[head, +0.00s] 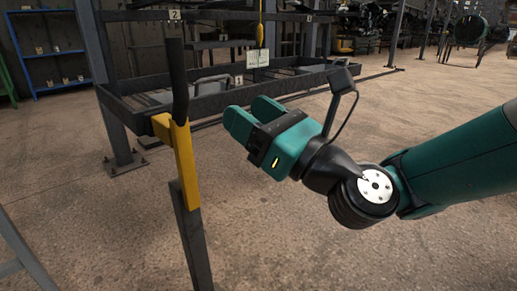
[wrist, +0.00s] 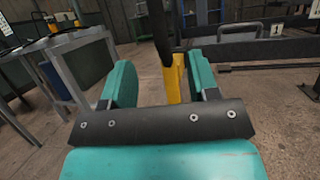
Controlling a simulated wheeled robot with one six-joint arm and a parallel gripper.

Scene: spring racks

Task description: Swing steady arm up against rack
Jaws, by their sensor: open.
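The steady arm appears to be the upright bar with a yellow section (head: 184,160) and a black upper end, left of centre in the head view. A dark lower post (head: 191,245) continues below it. The rack (head: 215,92) stands behind, a dark frame with a tray-like shelf. My gripper (head: 250,113) is open and empty, to the right of the yellow section and apart from it. In the wrist view, the yellow section (wrist: 176,78) shows beyond and between the teal fingers of my gripper (wrist: 163,78), nearer the right finger.
A yellow hanging piece (head: 260,32) and a white tag (head: 257,58) hang at the rack. A blue shelf (head: 53,56) stands at the far left. A grey metal frame (wrist: 72,72) is left in the wrist view. The floor (head: 425,115) right of the rack is clear.

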